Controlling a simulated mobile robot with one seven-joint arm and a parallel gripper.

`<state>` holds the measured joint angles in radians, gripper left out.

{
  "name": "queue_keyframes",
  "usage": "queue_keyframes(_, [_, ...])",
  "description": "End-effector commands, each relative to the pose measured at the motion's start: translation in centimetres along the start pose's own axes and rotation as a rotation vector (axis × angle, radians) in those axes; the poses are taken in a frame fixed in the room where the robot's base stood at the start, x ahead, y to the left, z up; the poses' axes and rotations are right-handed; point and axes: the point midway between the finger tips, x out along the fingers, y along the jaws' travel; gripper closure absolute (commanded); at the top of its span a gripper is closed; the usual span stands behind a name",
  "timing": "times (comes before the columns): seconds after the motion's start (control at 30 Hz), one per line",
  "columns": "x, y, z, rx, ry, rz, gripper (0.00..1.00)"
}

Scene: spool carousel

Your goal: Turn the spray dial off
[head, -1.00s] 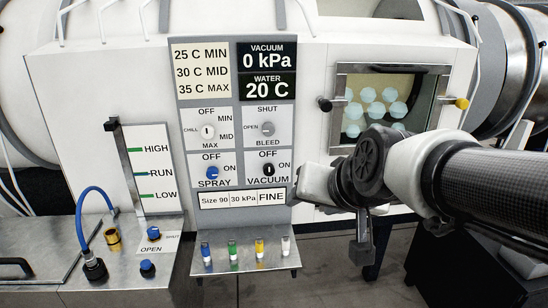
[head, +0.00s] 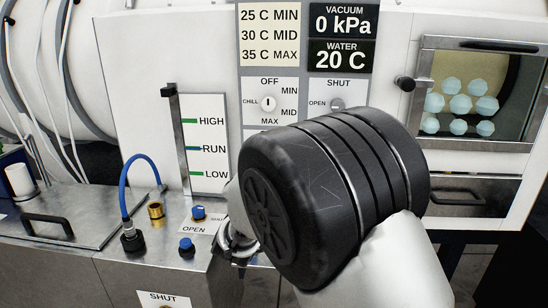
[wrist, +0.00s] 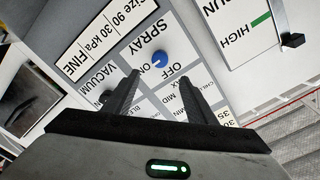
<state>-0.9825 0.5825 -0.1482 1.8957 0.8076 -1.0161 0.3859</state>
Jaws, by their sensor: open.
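The blue spray dial (wrist: 160,60) sits on the panel between the upside-down words SPRAY, ON and OFF in the wrist view. A pale pointer mark shows on it, but I cannot tell surely which label it points to. My gripper (wrist: 157,79) is open, with one dark finger on each side of the view and nothing between them. The dial shows just beyond the gap between the fingertips, apparently untouched. In the head view my thick arm covers the spray and vacuum dials and my gripper.
The vacuum dial (wrist: 106,97) is by the left finger in the wrist view. The chill dial (head: 268,103) and the bleed dial (head: 337,103) are above my arm. A level gauge with a dark post (head: 180,140) and a blue hose (head: 140,180) stand to the left.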

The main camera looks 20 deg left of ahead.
Motion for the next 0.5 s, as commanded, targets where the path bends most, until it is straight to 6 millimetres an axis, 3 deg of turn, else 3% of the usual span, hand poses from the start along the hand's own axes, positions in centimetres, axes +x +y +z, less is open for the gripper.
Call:
queue_keyframes(0.3, [7.2,0.1,0.0,-0.002,0.001,0.0,0.49])
queue_keyframes(0.5, [10.9,0.1,0.0,-0.002,0.0,0.0,0.49])
